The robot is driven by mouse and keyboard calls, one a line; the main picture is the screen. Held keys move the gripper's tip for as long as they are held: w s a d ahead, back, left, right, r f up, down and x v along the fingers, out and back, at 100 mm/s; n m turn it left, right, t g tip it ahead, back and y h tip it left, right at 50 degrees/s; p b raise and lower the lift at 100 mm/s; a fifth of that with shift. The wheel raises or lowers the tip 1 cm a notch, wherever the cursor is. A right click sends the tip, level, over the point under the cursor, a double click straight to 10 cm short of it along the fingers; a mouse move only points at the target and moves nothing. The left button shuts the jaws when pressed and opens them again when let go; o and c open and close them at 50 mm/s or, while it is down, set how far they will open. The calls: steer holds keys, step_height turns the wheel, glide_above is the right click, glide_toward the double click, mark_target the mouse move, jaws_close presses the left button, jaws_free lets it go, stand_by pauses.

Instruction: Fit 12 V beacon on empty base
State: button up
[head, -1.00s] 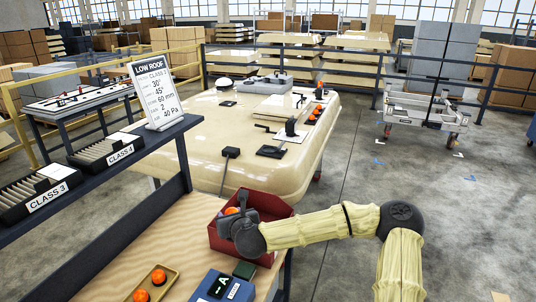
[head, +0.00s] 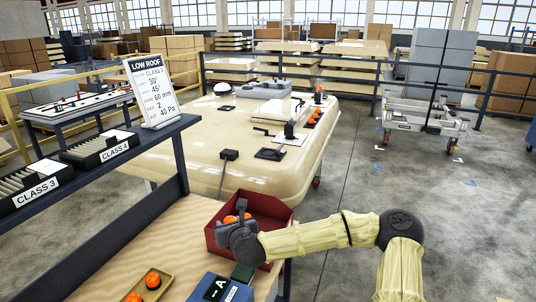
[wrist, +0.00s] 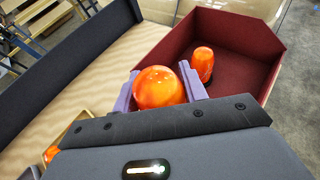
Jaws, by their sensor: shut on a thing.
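My gripper (head: 232,220) is shut on an orange domed beacon (wrist: 158,88), which sits between the purple fingers in the wrist view. The hand is at the left side of the red bin (head: 279,213). A second, smaller-looking orange beacon (wrist: 203,62) stands inside the bin, apart from the held one. The lower part of the held beacon is hidden by the hand. A flat black square plate (head: 270,154), looking like a bare base, lies on the cream cab roof (head: 180,150). Voltage markings on the beacons cannot be read.
A small tray (head: 165,271) with orange beacons and a blue device marked A (head: 235,292) are on the wooden bench. A shelf with a LOW ROOF sign (head: 152,92) stands left. Levers and orange-topped parts (head: 312,121) occupy the roof's right side.

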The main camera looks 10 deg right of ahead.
steer(key=shift+d+f, duration=0.1)
steer(key=shift+f, duration=0.25)
steer(key=shift+r+p, duration=1)
steer(key=shift+r, duration=0.1)
steer(key=shift+w, duration=0.1)
